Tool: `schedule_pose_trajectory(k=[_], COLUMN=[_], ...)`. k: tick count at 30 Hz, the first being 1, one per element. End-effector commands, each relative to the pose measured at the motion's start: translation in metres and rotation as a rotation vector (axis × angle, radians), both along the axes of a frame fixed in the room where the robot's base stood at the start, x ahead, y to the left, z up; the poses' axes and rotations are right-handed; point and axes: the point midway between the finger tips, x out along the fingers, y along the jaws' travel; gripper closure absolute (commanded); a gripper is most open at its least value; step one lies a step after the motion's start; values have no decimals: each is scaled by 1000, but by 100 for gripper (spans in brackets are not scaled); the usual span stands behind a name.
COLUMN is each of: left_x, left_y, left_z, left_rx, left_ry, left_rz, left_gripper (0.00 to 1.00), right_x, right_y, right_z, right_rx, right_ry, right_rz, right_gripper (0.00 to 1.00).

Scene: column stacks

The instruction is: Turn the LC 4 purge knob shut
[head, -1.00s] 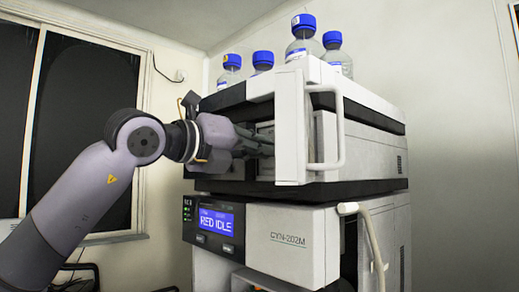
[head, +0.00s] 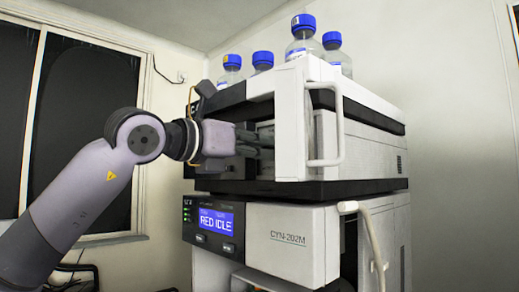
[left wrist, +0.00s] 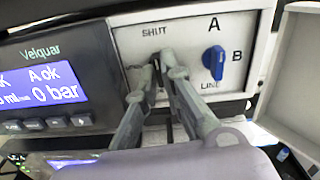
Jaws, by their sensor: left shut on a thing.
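My left gripper (left wrist: 164,72) reaches into the open front of the upper module of the instrument stack. In the left wrist view its two fingers are shut on a small dark knob (left wrist: 156,64), just below the word SHUT on a pale panel. The fingers hide most of this purge knob, so its exact angle cannot be told. In the head view the gripper (head: 258,139) is partly hidden inside the module, behind the open white door (head: 291,125). No LC 4 label can be read. My right gripper is in neither view.
A blue selector knob (left wrist: 214,60) marked A, B and LINE sits right of the gripped knob. A Velquar display (left wrist: 45,82) reading 0 bar is on the left. Several blue-capped bottles (head: 303,45) stand on top. The lower module's display (head: 216,221) reads RED IDLE.

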Motion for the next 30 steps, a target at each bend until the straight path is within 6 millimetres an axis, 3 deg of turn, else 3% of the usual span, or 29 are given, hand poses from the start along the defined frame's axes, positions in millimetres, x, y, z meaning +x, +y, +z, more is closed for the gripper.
schedule_pose_trajectory(k=[23, 24, 30], left_x=[0, 0, 0], left_y=[1, 1, 1], left_z=[2, 2, 1], left_rx=[77, 76, 76], left_ry=[-83, -82, -81], left_rz=[1, 1, 1], left_gripper=[100, 90, 77], right_x=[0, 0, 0], right_y=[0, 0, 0], right_z=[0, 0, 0], right_rx=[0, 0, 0], right_ry=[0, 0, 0], right_rz=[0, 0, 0], right_gripper=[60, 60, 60])
